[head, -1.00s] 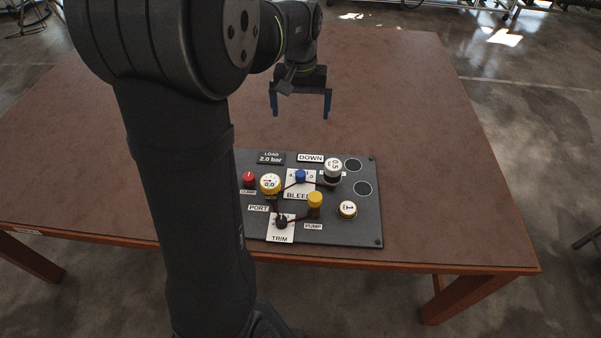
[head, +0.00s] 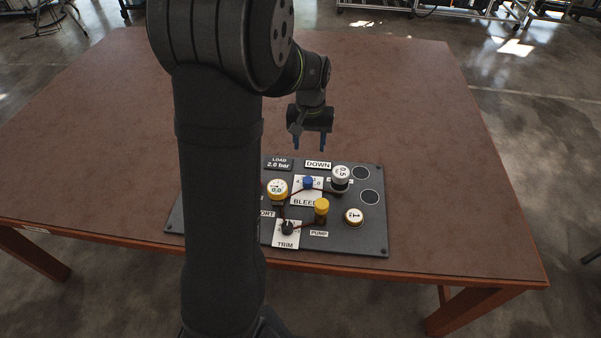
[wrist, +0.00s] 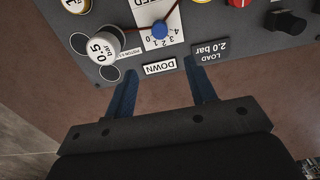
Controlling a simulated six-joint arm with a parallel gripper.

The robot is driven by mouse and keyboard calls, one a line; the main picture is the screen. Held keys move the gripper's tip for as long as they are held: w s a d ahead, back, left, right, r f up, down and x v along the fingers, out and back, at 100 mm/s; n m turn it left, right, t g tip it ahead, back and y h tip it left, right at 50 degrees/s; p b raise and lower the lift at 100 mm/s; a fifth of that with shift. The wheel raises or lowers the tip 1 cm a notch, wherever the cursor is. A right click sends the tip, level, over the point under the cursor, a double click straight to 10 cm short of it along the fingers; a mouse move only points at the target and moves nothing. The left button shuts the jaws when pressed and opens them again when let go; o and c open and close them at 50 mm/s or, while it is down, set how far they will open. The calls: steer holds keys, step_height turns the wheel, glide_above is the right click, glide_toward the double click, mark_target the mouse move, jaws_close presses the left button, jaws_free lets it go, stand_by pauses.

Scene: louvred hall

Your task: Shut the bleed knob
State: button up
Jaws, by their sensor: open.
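The bleed knob (head: 308,182) is a small blue knob on a white plate marked BLEED (head: 305,200), with a number scale beside it. It sits near the middle of the dark panel (head: 376,237). In the wrist view the blue knob (wrist: 159,30) shows near the top, beyond the fingertips. My gripper (head: 309,148) is open and empty, with blue fingers pointing down. It is above and behind the panel's far edge, apart from the knob. In the wrist view my gripper (wrist: 158,75) has its fingers either side of the DOWN label.
Close to the knob stand a white 0.5 bar cylinder (head: 341,174), a yellow-rimmed gauge (head: 277,188), a yellow PUMP knob (head: 321,206) and a black TRIM knob (head: 287,228). The brown table (head: 440,150) is clear around the panel. My arm hides the panel's left part.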

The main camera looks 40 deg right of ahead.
glide_above(308, 180)
step_height(308, 180, down, 6)
steer(key=shift+r, duration=0.1)
steer(key=shift+f, duration=4.75)
steer(key=shift+c, duration=0.4)
jaws_close()
